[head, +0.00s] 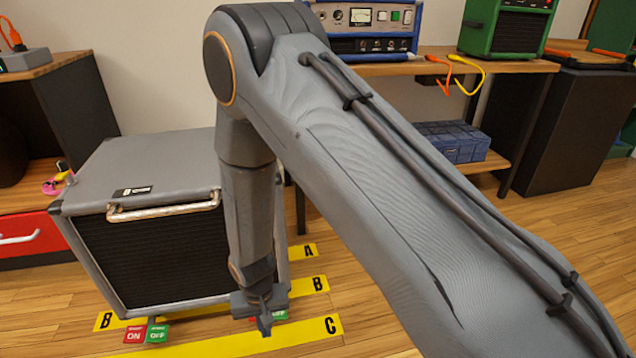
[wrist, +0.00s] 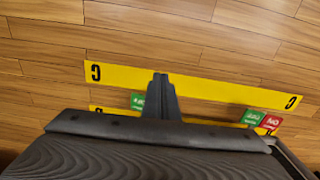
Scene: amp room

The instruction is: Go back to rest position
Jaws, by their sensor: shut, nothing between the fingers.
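My gripper (head: 264,318) hangs low at the end of my arm, just above the floor at the front right of the grey amp cabinet. It is shut and empty. In the wrist view my gripper (wrist: 160,80) points at the yellow strip marked C (wrist: 200,85). One green and red pedal pair (head: 146,334) lies on the floor at the left; its red ON and green OFF labels show. A second pedal (head: 280,315) is partly hidden behind my gripper. In the wrist view, the green pedal (wrist: 137,101) is partly covered by my gripper.
The grey cabinet (head: 150,185) with a metal handle stands close left of my arm. Yellow strips marked A (head: 305,251), B (head: 315,285) and C (head: 325,327) lie on the wooden floor. Behind is a bench with a blue amp (head: 362,25) and a green amp (head: 508,27).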

